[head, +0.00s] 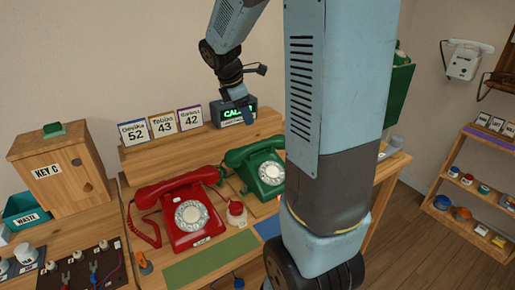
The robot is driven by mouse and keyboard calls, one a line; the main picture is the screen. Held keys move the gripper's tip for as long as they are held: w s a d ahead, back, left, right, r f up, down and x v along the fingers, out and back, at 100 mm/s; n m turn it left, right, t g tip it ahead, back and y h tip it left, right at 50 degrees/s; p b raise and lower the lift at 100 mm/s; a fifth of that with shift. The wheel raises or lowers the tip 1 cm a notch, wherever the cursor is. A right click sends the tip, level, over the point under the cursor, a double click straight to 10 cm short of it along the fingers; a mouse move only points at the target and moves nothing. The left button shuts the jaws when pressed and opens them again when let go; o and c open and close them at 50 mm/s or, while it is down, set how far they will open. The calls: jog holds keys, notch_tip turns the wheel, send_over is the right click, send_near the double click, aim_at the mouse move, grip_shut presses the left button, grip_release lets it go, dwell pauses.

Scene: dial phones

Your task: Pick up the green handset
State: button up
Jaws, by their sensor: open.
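The green phone (265,173) stands on the wooden desk, right of the red phone. Its green handset (247,150) lies across the top of it, and my arm hides the phone's right edge. The red phone (193,213) has its own red handset (177,186) resting on top. My gripper (246,113) hangs above and behind the green phone, in front of the display box marked CALL. It points down, is open, and is apart from the green handset. Its fingertips are small and dark in this view.
Number cards (162,125) stand on the raised back shelf. A small red and white bottle (236,213) stands between the phones. A wooden KEY C box (62,172) is at left. A shelf with small items (470,195) stands at right. Green and blue mats lie in front.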

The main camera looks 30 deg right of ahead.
jog(key=w+d+f+n, duration=0.2)
jog(key=w+f+n, duration=0.1)
jog(key=f, duration=0.1)
send_near(258, 143)
jog(key=shift+g, duration=0.3)
jog(key=x, duration=0.5)
jog(key=shift+w+d, duration=0.1)
jog(key=shift+w, duration=0.2)
jog(key=shift+h, duration=0.3)
jog(key=shift+a+x, duration=0.15)
jog(key=shift+x, duration=1.2)
jog(key=shift+a+x, duration=0.15)
jog(key=shift+x, duration=1.2)
jog(key=shift+f, duration=0.1)
jog(key=shift+c, duration=0.5)
grip_shut()
